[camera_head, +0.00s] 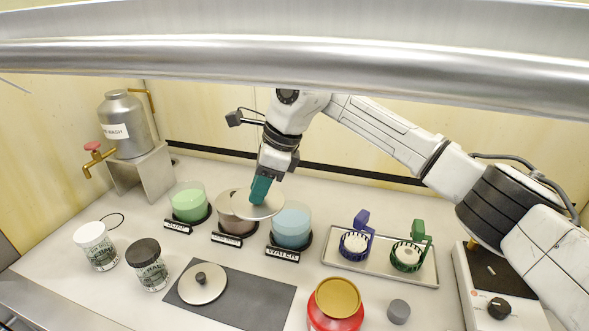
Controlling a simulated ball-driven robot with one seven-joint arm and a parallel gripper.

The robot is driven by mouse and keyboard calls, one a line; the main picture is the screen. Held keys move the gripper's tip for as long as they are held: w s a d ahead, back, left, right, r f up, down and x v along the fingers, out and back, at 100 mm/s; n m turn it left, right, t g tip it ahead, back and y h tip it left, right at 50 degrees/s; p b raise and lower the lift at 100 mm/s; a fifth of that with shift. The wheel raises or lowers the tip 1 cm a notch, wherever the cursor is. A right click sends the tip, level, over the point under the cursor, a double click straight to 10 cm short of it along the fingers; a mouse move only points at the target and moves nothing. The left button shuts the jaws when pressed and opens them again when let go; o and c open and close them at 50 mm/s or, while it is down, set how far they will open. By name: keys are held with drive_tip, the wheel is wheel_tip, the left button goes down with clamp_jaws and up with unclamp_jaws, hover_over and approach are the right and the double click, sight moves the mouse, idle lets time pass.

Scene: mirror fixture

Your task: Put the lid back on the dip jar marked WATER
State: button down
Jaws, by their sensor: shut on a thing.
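The dip jar marked WATER (291,228) is clear with blue liquid and stands on a dark base, with its label in front. No lid shows on it. My gripper (260,192), with teal fingers, is shut on a round silver lid (254,210). The lid is held above and left of the WATER jar, in front of a jar of brownish liquid (236,226), and hides part of that jar. Its knob is hidden between the fingers. Another silver lid (204,290) with a dark knob lies on a dark mat (257,300).
A jar of green liquid (189,204) stands at the left of the row. A metal tray (385,274) with blue and green holders is right of WATER. A red jar (336,312), two small labelled jars and a grey cylinder (398,311) stand in front. A metal bar crosses the top.

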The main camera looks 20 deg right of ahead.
drive_tip(key=w+d+f+m+t+p, duration=0.1)
drive_tip(key=w+d+f+m, duration=0.15)
drive_tip(key=d, duration=0.25)
drive_tip(key=w+d+f+m+p, duration=0.1)
drive_tip(key=w+d+f, duration=0.1)
drive_tip(key=w+d, duration=0.25)
wheel_tip(320, 180, down, 6)
drive_tip(key=b, duration=0.3)
drive_tip(key=shift+f+h+b, duration=0.2)
drive_tip(key=shift+h+b, duration=0.1)
drive_tip(key=shift+b, duration=0.05)
drive_tip(key=shift+p, duration=0.35)
idle(0.8)
drive_tip(key=shift+s+f+t, duration=0.1)
drive_tip(key=shift+f+t, duration=0.05)
drive_tip(key=shift+t, duration=0.15)
idle(1.2)
drive_tip(key=shift+c, duration=2)
unclamp_jaws()
